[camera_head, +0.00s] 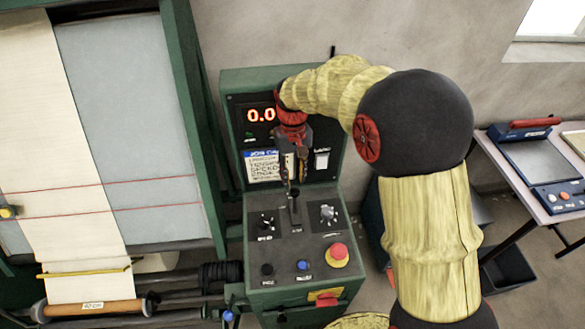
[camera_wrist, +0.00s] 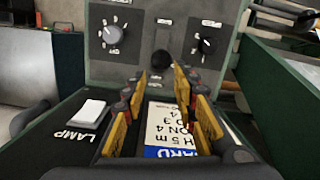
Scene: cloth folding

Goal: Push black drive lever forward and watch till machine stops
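The black drive lever (camera_head: 295,207) stands in a slot in the middle of the green control console (camera_head: 232,170). In the wrist view its round black knob (camera_wrist: 162,60) shows just beyond and between my fingertips. My gripper (camera_head: 292,178) is just above the lever in the head view and partly covers its top. In the wrist view my gripper (camera_wrist: 160,78) has its two fingers apart, with nothing seen between the tips. I cannot tell whether a finger touches the knob. The machine's red display (camera_head: 261,115) reads 0.0.
A red stop button (camera_head: 338,252), a blue button (camera_head: 303,265) and dials (camera_head: 328,213) sit near the lever. A white lamp switch (camera_wrist: 86,112) is on the upright panel. Cream cloth (camera_head: 60,150) hangs left. A side table (camera_head: 548,208) with a device stands right.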

